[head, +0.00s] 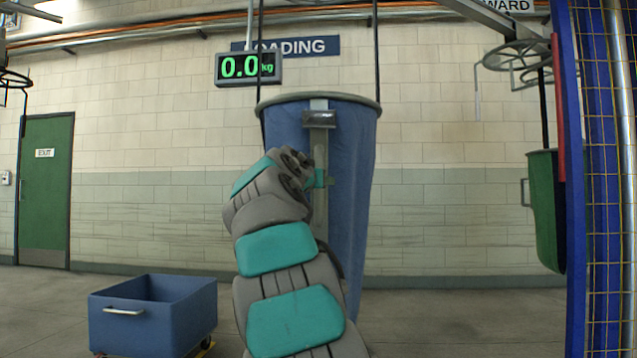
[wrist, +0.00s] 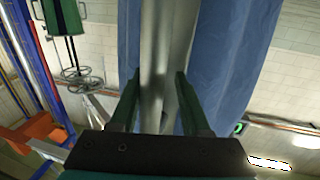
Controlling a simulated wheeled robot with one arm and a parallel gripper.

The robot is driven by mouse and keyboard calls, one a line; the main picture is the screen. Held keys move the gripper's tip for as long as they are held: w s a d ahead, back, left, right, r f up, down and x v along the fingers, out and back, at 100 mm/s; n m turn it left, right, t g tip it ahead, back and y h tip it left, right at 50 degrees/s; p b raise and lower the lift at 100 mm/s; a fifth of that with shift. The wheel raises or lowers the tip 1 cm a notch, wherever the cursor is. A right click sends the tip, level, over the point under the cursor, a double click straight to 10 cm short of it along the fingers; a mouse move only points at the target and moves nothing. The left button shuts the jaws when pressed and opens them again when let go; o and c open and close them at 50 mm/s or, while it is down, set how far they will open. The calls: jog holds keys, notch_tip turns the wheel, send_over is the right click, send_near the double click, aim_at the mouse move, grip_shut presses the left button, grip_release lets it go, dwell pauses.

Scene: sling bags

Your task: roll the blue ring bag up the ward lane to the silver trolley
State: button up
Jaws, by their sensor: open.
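The blue ring bag (head: 352,190) hangs upright by dark straps in the middle of the head view, with a rim ring at its top. A grey vertical bar (head: 320,215) with a silver bracket (head: 319,119) runs down its front. The bag's cloth (wrist: 235,50) and the bar (wrist: 158,40) fill the middle of the wrist view. My gripper (wrist: 158,80) is open, its green fingers on either side of the bar; whether they touch it is unclear. In the head view my arm hides part of the bag. I cannot pick out a silver trolley.
A green bag (head: 547,210) hangs at the right, behind a blue post (head: 577,200). A WARD sign (head: 505,5) is at the upper right. A blue wheeled bin (head: 150,320) stands at the lower left. A scale display (head: 248,68) reads 0.0 kg beside the LOADING sign (head: 310,46).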

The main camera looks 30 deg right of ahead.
jog(key=shift+s+a, duration=0.2)
jog(key=shift+a, duration=0.4)
jog(key=v, duration=0.6)
jog(key=shift+s+a, duration=0.2)
jog(key=shift+a, duration=0.1)
jog(key=shift+d, duration=0.1)
